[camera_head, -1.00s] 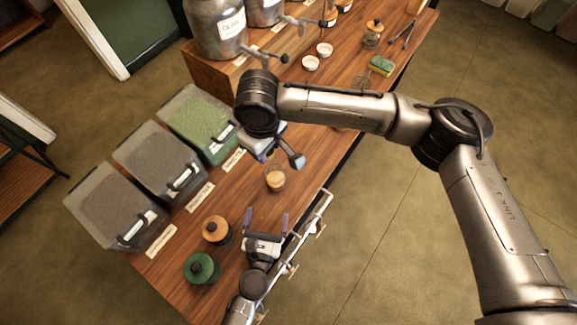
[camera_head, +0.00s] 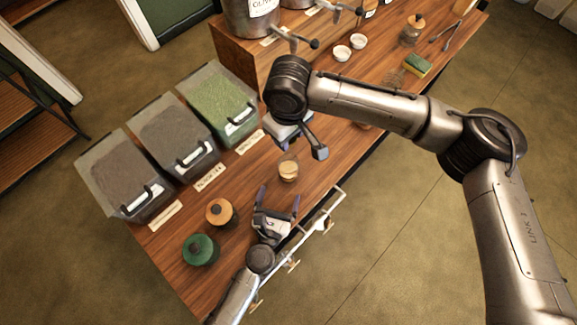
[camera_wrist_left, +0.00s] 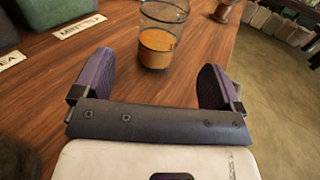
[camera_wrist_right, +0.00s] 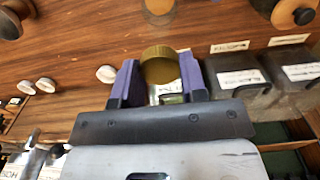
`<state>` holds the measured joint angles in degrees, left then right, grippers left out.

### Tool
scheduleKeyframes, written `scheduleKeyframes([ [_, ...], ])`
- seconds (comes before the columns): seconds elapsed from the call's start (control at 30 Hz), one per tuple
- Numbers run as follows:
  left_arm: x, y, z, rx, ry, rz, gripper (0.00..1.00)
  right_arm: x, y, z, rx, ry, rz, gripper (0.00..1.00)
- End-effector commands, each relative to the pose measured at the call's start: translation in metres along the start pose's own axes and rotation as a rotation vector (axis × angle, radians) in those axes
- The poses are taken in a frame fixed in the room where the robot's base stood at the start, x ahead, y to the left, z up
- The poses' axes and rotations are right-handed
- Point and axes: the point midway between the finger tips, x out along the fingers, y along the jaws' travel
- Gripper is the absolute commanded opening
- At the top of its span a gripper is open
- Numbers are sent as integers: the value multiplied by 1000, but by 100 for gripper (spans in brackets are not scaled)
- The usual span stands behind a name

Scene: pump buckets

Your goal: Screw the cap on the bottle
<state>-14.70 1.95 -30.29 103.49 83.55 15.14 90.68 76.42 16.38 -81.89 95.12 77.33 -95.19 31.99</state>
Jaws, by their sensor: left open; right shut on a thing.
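The bottle is a short clear glass jar (camera_head: 288,167) with orange-brown contents, upright on the wooden table. In the left wrist view the jar (camera_wrist_left: 160,34) stands just beyond my left gripper (camera_wrist_left: 156,66), which is open and empty with its fingers pointing at it. In the head view the left gripper (camera_head: 280,201) is just below the jar. In the right wrist view my right gripper (camera_wrist_right: 159,72) is shut on a round brass-coloured cap (camera_wrist_right: 159,62), apart from the jar (camera_wrist_right: 160,8). In the head view the arm hides the cap.
Several clear bins (camera_head: 133,180) line the table's left edge. A white rail (camera_head: 322,222) runs along the right edge. White bowls (camera_head: 342,52) and a sponge (camera_head: 417,65) lie farther back.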

Motion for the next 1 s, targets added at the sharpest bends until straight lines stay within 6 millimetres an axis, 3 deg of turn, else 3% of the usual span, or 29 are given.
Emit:
scheduleKeyframes([
  [0.2, 39, 0, 1, -1, -2, 0, 91, 0, 0, 0, 0, 0, 0, 18],
  [0.5, 80, -1, 1, 0, -1, -2, 91, 0, 0, 0, 0, 0, 0, 18],
  [0.73, 97, 0, 0, 0, 0, -2, 91, 0, 0, 0, 0, 0, 0, 18],
  [1.0, 100, -1, 0, -1, 0, -1, 91, 0, 0, 0, 0, 0, 0, 18],
])
